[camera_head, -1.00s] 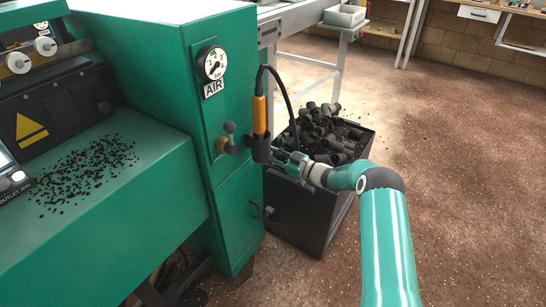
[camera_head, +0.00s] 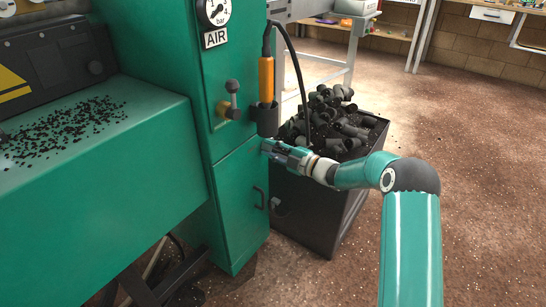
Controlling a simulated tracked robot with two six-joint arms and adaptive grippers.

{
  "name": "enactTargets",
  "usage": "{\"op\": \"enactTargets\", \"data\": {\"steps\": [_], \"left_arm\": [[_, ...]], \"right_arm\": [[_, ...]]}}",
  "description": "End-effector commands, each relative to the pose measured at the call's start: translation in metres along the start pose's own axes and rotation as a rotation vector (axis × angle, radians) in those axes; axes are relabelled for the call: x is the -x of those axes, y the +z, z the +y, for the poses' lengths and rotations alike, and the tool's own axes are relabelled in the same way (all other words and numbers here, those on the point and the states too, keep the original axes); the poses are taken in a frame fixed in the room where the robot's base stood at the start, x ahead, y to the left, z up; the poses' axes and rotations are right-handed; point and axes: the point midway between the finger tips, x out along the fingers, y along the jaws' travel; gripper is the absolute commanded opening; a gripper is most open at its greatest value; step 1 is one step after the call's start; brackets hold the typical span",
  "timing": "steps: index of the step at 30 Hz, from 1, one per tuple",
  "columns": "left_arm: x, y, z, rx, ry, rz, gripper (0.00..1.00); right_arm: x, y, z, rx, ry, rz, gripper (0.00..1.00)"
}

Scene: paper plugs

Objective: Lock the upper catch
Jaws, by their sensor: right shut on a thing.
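The green cabinet (camera_head: 180,85) has a lower door (camera_head: 236,205) with a dark handle (camera_head: 260,198). My right gripper (camera_head: 268,147) is at the door's upper right corner, just below the black holder of the orange tool. It is shut on a small part there, which looks like the upper catch; the fingers hide it, so I cannot tell the catch's position. The door looks flush with the cabinet front. My left gripper is not in view.
An orange-handled tool (camera_head: 266,76) with a black cable stands in a holder (camera_head: 265,119) right above my gripper. A grey-knobbed lever (camera_head: 231,101) sticks out to the left. A dark bin (camera_head: 312,210) of black plugs stands close behind my wrist. The floor on the right is clear.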

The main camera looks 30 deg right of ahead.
Motion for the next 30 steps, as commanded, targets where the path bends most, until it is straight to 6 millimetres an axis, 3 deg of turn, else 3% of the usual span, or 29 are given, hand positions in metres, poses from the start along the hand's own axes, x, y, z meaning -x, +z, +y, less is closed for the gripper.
{"op": "enactTargets", "data": {"steps": [1, 7, 18, 30], "left_arm": [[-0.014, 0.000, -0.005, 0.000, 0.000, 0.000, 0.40], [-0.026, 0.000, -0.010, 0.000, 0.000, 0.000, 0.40], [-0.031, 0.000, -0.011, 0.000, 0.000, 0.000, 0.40], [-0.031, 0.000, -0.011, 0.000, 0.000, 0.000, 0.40]], "right_arm": [[0.000, 0.002, -0.012, 0.042, -0.005, 0.004, 0.00], [0.000, 0.001, -0.019, 0.209, -0.006, 0.005, 0.00], [0.000, 0.003, -0.028, 0.399, -0.008, 0.007, 0.00], [-0.001, 0.004, -0.031, 0.434, -0.010, 0.008, 0.00]]}}
